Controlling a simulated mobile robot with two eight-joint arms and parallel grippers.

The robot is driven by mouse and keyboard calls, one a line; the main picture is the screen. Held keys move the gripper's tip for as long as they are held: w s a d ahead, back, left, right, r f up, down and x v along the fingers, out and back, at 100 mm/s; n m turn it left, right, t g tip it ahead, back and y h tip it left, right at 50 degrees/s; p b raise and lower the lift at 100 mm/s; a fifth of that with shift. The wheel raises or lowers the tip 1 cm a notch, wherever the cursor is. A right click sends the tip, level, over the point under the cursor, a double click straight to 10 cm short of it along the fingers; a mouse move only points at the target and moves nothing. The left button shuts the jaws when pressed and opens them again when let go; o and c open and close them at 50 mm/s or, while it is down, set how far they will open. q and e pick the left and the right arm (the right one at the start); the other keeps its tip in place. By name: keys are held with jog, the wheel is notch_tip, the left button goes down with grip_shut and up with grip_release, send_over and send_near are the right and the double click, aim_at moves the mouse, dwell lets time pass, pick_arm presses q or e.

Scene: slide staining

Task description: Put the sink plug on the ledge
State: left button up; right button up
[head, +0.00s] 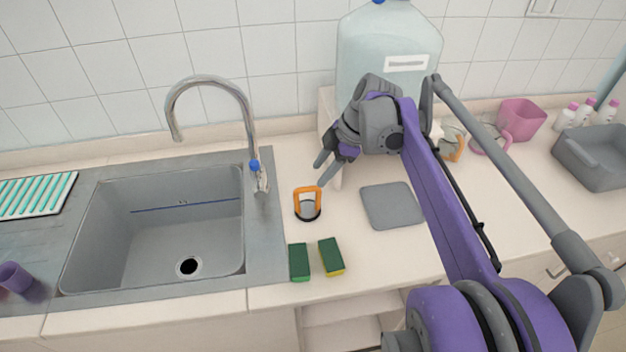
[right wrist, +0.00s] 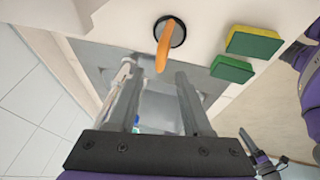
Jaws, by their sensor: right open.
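The sink plug (head: 308,203) stands on the counter right of the sink. It has an orange loop handle on a dark round base. It also shows in the right wrist view (right wrist: 168,40), just beyond the fingertips. My right gripper (head: 326,166) is open and empty, above and slightly behind the plug, with its fingers pointing down and left. In the right wrist view its two fingers (right wrist: 160,75) are apart with nothing between them. A low pale ledge (head: 288,128) runs along the tiled wall behind the sink and counter.
Two green-and-yellow sponges (head: 330,256) lie in front of the plug. A grey square mat (head: 392,206) lies to its right. The tap (head: 215,82) rises behind the sink (head: 160,225). A large water bottle (head: 385,50) stands behind my right arm.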

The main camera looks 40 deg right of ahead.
jog(key=shift+v, duration=1.85)
